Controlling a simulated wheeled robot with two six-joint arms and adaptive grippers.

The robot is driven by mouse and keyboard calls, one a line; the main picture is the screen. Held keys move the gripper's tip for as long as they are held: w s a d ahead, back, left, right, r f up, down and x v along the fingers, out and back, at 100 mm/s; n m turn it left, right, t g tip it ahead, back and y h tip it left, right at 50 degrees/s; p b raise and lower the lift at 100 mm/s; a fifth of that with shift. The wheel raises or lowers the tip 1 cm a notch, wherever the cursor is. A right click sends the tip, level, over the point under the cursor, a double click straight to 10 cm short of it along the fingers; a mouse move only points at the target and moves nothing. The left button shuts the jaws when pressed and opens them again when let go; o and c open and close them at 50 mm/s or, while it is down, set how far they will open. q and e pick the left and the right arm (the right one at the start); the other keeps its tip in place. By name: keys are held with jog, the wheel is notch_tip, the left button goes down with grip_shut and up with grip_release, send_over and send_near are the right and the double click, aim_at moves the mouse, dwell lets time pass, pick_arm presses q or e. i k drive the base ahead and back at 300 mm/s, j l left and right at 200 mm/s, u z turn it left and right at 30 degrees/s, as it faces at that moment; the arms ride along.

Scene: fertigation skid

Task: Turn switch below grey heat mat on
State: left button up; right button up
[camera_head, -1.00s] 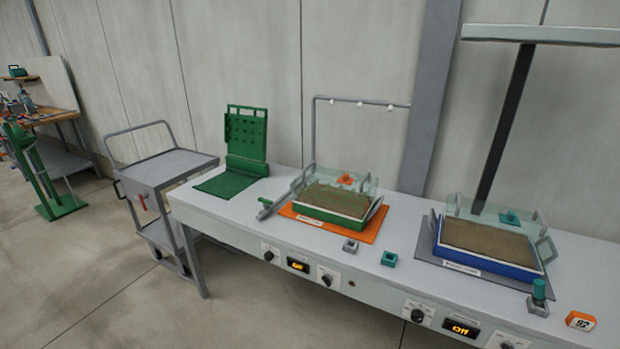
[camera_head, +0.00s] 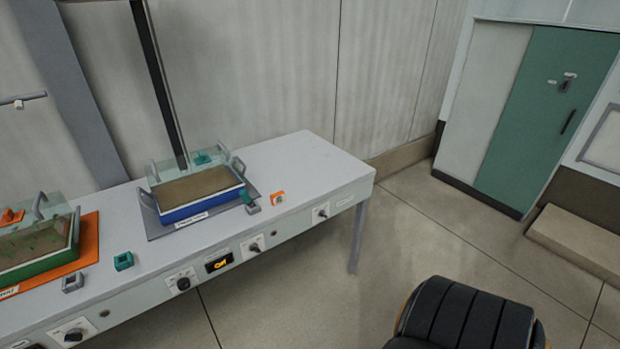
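The grey heat mat (camera_head: 150,222) lies on the bench under a blue tray of brown soil (camera_head: 198,190) with a clear cover standing at its back. On the bench's front panel below it are a dark knob (camera_head: 183,283), a small black display (camera_head: 219,263) with orange lettering that seems to read "Off", and another dark knob (camera_head: 254,247). Which knob is the mat's switch, I cannot tell. Neither of my grippers shows.
An orange mat (camera_head: 90,244) with a green tray (camera_head: 40,262) is at the left. A green block (camera_head: 123,261), a grey block (camera_head: 72,283) and an orange tag (camera_head: 277,198) sit on the bench (camera_head: 310,160). A black padded seat (camera_head: 465,318) stands at lower right. Floor right of the bench is open.

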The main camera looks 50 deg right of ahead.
aim_at(253, 247)
jog(key=k+l+z, duration=0.1)
jog(key=z, duration=0.8)
